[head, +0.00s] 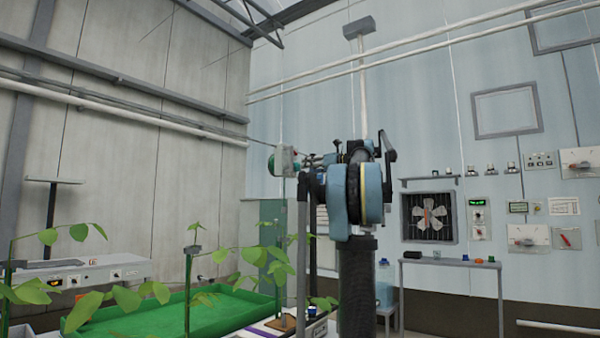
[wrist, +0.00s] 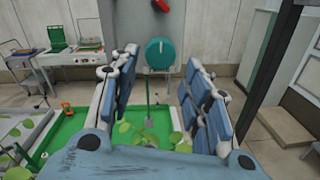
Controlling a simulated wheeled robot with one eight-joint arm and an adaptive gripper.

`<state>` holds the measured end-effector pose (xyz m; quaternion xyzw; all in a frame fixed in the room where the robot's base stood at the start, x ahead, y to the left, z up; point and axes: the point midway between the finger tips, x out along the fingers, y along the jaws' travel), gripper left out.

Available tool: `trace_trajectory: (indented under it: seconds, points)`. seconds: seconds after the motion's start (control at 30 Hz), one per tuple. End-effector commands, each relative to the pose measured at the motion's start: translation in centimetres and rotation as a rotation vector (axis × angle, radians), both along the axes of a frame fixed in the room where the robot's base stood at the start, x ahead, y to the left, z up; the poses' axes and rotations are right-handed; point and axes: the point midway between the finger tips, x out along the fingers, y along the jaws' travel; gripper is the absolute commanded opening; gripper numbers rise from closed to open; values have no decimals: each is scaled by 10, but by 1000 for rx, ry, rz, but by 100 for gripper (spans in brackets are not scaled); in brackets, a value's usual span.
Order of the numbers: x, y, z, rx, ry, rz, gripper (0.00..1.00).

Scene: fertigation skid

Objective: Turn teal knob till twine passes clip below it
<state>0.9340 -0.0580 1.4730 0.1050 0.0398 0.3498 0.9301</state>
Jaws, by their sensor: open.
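The teal knob (wrist: 160,52) is a round disc facing me in the wrist view. It stands beyond and between the fingertips of my open gripper (wrist: 161,62), and nothing is between the fingers. I cannot tell the exact gap. In the head view the teal knob (head: 271,163) is at the end of a grey housing (head: 285,160), left of my gripper (head: 314,160). A thin line, possibly the twine, hangs below the knob in the wrist view (wrist: 148,92), with a small grey piece at its lower end (wrist: 148,122). I cannot make out the clip for certain.
A green tray (wrist: 75,125) with leafy plants lies below the knob. A red part (wrist: 162,5) is above it. A bench with switches (head: 95,272) stands at the left wall.

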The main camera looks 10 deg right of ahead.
Motion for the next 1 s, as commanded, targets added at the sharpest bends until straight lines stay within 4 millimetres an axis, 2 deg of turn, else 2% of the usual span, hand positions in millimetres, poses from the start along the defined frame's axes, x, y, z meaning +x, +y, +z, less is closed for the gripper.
trace_trajectory:
  seconds: [0.1, 0.33, 0.77, 0.8, 0.93, 1.0]
  points:
    - [16, 15, 0, 0, 0, 3, 44]
    - [37, 32, 0, 0, 0, 1, 44]
    - [44, 39, 0, 0, 0, 0, 44]
    - [44, 39, 0, 0, 0, 0, 42]
    - [44, 39, 0, 0, 0, 0, 12]
    - [44, 38, 0, 0, 0, 0, 11]
